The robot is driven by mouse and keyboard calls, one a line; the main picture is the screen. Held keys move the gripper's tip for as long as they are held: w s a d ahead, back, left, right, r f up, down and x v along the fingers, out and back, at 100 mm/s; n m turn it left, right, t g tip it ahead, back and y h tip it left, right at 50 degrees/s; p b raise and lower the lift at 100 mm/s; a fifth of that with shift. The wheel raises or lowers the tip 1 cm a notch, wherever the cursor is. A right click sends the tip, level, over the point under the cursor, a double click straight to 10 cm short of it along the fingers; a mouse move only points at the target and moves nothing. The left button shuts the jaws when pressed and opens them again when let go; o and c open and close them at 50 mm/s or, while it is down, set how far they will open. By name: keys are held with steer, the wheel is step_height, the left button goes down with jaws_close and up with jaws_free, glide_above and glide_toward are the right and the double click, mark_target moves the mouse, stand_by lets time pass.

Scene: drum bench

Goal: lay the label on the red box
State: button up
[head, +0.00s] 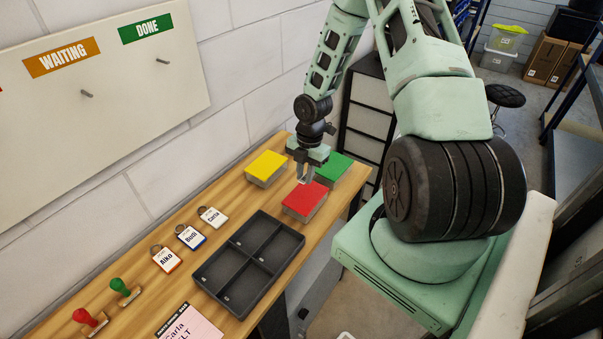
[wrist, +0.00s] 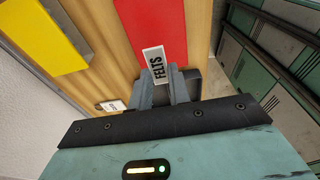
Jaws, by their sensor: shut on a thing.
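The red box (head: 304,203) lies on the wooden bench near its right end, with a plain red top. It also shows at the top of the wrist view (wrist: 157,22). My gripper (head: 304,177) is over the back edge of the red box, pointing down. In the wrist view my gripper (wrist: 168,88) is shut on a small white label (wrist: 153,62) that reads FELTS. The label overlaps the red box's edge in that view. I cannot tell whether it touches the box.
A yellow box (head: 266,165) and a green box (head: 333,169) flank the red one. A dark compartment tray (head: 210,281), several name tags, two stamps and a pink card (head: 190,326) lie along the bench. A wall board (head: 110,75) with pegs hangs behind.

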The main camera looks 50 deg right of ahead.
steer(key=shift+f+b, duration=2.95)
steer(key=shift+f, duration=0.35)
steer(key=o, duration=0.7)
steer(key=shift+r, duration=0.15)
step_height(320, 180, up, 16)
steer(key=d+b, duration=0.2)
steer(key=d, duration=0.1)
step_height(320, 180, up, 6)
steer(key=p, duration=0.6)
glide_above(304, 197)
steer(key=d, duration=0.3)
steer(key=shift+w, duration=0.15)
